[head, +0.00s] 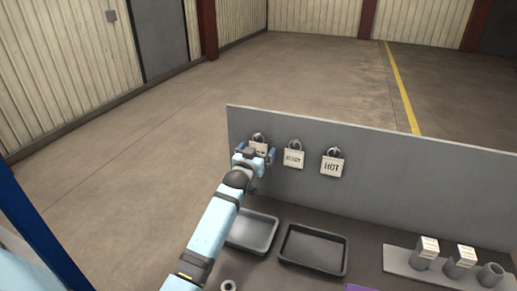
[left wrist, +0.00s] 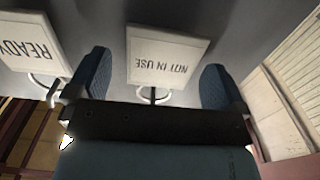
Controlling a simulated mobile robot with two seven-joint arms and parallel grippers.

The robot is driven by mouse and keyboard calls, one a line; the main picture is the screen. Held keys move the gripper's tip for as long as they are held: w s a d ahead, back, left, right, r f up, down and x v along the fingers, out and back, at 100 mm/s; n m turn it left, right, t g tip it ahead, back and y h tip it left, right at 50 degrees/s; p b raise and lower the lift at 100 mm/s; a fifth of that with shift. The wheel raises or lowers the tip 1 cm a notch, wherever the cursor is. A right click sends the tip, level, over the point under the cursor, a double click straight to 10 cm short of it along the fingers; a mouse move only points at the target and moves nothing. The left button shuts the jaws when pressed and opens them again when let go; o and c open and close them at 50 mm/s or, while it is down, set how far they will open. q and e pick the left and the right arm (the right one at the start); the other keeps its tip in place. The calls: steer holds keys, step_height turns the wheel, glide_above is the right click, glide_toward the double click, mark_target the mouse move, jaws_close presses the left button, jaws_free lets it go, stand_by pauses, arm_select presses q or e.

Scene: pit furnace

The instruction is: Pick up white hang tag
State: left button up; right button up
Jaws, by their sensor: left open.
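Three white hang tags hang from hooks on an upright grey panel. In the head view the left tag (head: 258,147) is partly hidden by my left gripper (head: 254,156). The middle tag (head: 293,158) and the right tag, marked HOT (head: 332,166), are clear. In the left wrist view, upside down, the NOT IN USE tag (left wrist: 167,52) lies between my two open blue fingers, with a gap at each side. The READY tag (left wrist: 30,48) is outside the fingers at the left. My right gripper is not in view.
The grey panel (head: 430,185) rises along the back of the bench. Below it are a light tray (head: 250,246) and a dark tray (head: 310,262). A rack (head: 395,262) with several blocks and cylinders stands at the right. A small ring (head: 228,286) lies in front.

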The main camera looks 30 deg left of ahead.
arm_select(q)
steer(key=shift+w+a, duration=0.15)
steer(key=shift+w, duration=0.2)
steer(key=c, duration=1)
